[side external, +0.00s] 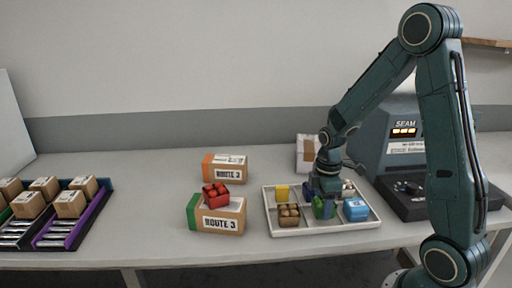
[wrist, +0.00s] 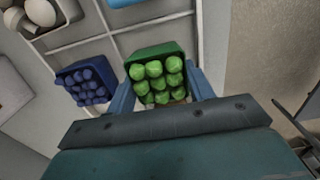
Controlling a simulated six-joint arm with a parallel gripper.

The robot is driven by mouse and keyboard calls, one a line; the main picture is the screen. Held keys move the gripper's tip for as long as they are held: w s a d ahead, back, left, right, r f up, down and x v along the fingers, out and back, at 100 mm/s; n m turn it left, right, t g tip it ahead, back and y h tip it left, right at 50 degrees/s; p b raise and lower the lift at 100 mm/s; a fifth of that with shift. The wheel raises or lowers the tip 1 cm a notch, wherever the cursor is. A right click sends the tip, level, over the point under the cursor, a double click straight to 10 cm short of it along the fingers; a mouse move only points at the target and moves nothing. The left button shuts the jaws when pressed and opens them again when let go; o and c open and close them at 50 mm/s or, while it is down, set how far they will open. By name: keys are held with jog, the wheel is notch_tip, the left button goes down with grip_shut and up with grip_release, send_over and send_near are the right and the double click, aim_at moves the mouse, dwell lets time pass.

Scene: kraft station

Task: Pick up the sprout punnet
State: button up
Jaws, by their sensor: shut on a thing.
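The sprout punnet (wrist: 158,78) is a green tray of round green sprouts, seen between my fingers in the wrist view. It also shows in the side external view (side external: 325,210), partly hidden under my gripper (side external: 325,194). My gripper (wrist: 162,92) is shut on the punnet, with one finger against each side. The punnet is over the white divided tray (side external: 322,230); I cannot tell whether it still touches the tray floor.
A dark blue punnet (wrist: 86,82) sits close to the left finger. The tray also holds a brown punnet (side external: 289,215), a yellow one (side external: 282,192), a light blue one (side external: 355,210) and mushrooms (wrist: 40,13). A red punnet (side external: 215,195) rests on the green-ended ROUTE 3 box (side external: 222,220).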

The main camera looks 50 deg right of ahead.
aim_at(323, 200)
notch_tip(323, 200, up, 18)
jog(key=shift+r, duration=0.15)
dwell(0.4)
dwell(0.5)
